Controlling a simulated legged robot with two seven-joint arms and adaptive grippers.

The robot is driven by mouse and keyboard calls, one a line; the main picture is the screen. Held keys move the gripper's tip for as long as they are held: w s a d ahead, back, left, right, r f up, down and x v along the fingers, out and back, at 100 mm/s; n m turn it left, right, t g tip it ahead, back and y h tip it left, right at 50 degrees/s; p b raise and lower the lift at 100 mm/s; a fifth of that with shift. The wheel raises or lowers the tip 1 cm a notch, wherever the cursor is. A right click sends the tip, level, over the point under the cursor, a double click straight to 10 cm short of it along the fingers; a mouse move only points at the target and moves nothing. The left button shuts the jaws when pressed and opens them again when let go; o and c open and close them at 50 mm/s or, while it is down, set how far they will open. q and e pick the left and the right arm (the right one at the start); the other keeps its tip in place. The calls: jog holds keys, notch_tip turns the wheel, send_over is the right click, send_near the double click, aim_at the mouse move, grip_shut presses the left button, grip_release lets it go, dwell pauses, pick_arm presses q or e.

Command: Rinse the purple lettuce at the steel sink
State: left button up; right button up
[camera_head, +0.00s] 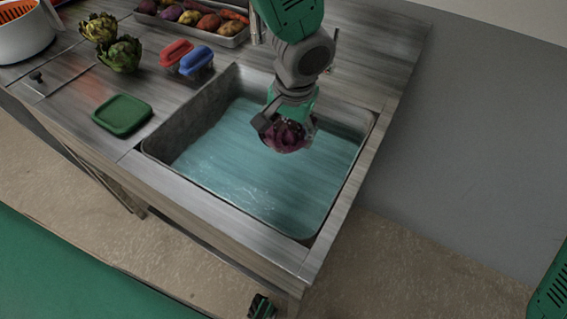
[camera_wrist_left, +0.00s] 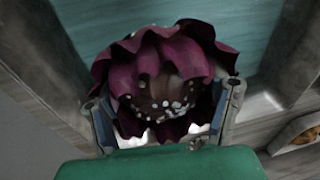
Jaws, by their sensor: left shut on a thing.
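The purple lettuce (camera_head: 285,137) hangs over the water in the steel sink (camera_head: 197,118). My left gripper (camera_head: 287,124) comes down from above and is shut on it. In the left wrist view the ruffled purple lettuce (camera_wrist_left: 165,70) sits between the two fingers of my left gripper (camera_wrist_left: 163,115), with pale droplets or spots at its middle. Blue-green water (camera_head: 265,172) fills the sink below. I cannot tell whether the lettuce touches the water. A small dark gripper part (camera_head: 262,306) at the bottom edge seems to be my right gripper; its fingers are unclear.
Left of the sink lie a green lid or sponge (camera_head: 122,115), a red brush (camera_head: 176,53) and a blue brush (camera_head: 197,60). Artichokes (camera_head: 120,54) and a tray of vegetables (camera_head: 232,38) stand farther back. A white bowl with orange inside (camera_head: 24,32) is at the far left.

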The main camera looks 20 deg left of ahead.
aim_at(287, 120)
pick_arm(q)
jog(key=shift+r+p, duration=2.55)
jog(key=shift+r, duration=0.5)
pick_arm(e)
jog(key=shift+r, duration=2.85)
pick_arm(q)
notch_tip(287, 120, up, 4)
jog(key=p, duration=0.4)
jog(key=shift+r, duration=0.1)
pick_arm(e)
notch_tip(287, 120, up, 4)
pick_arm(q)
jog(key=shift+f, duration=0.2)
jog(key=shift+s+a+f+b, duration=0.1)
jog(key=shift+f+b, duration=0.2)
pick_arm(e)
notch_tip(287, 120, down, 13)
jog(key=b, duration=1.2)
jog(key=shift+r, duration=0.15)
pick_arm(q)
jog(key=s+a+f, duration=0.3)
jog(key=f, duration=0.4)
jog(key=s+a+f, duration=0.3)
jog(key=f, duration=0.4)
jog(key=shift+s+a+f+n, duration=0.15)
jog(key=shift+s+a+n, duration=0.05)
jog(key=shift+a+n, duration=0.2)
pick_arm(e)
jog(key=shift+c, duration=0.7)
